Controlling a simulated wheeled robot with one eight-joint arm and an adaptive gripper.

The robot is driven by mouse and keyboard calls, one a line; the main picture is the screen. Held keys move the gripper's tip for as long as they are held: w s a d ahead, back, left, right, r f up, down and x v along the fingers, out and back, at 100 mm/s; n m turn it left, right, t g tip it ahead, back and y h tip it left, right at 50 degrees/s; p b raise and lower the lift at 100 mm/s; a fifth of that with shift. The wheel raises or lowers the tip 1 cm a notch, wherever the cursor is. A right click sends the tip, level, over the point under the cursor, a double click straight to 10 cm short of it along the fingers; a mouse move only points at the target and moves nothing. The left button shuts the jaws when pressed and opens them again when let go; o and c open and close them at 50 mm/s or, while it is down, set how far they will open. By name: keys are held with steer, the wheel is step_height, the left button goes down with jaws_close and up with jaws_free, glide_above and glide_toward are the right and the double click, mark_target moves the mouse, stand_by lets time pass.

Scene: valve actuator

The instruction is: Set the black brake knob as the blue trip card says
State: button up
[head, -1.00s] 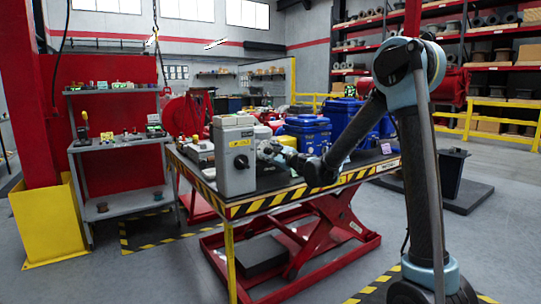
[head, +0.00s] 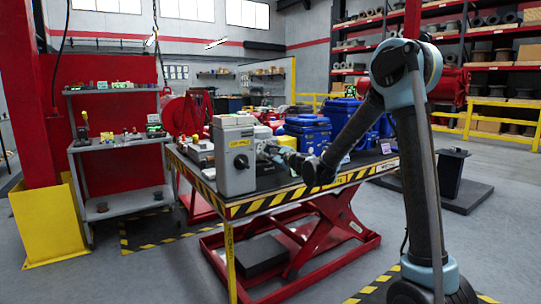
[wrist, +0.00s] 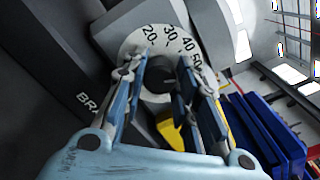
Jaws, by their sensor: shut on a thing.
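The black brake knob (wrist: 160,75) is in the wrist view, in the middle of a white dial ring marked 20, 30, 40 and 50. My gripper (wrist: 161,82) has a finger on each side of the knob and is shut on it. The knob's pointer cannot be read clearly. Lettering starting "BRA" shows beside the dial. In the head view my gripper (head: 267,152) is at the right side of the grey actuator box (head: 235,178), which hides the dial there. I cannot make out a blue trip card.
The box's front carries another black knob (head: 241,162) and a yellow label. Blue machines (head: 308,133) stand behind my arm on the striped-edge lift table (head: 262,202). A small purple-and-white card (head: 386,148) is at the table's right end. A grey shelf cart (head: 120,150) stands left.

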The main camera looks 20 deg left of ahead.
steer(key=shift+n, duration=0.5)
steer(key=o, duration=1.1)
steer(key=shift+c, duration=0.2)
steer(key=v, duration=1.2)
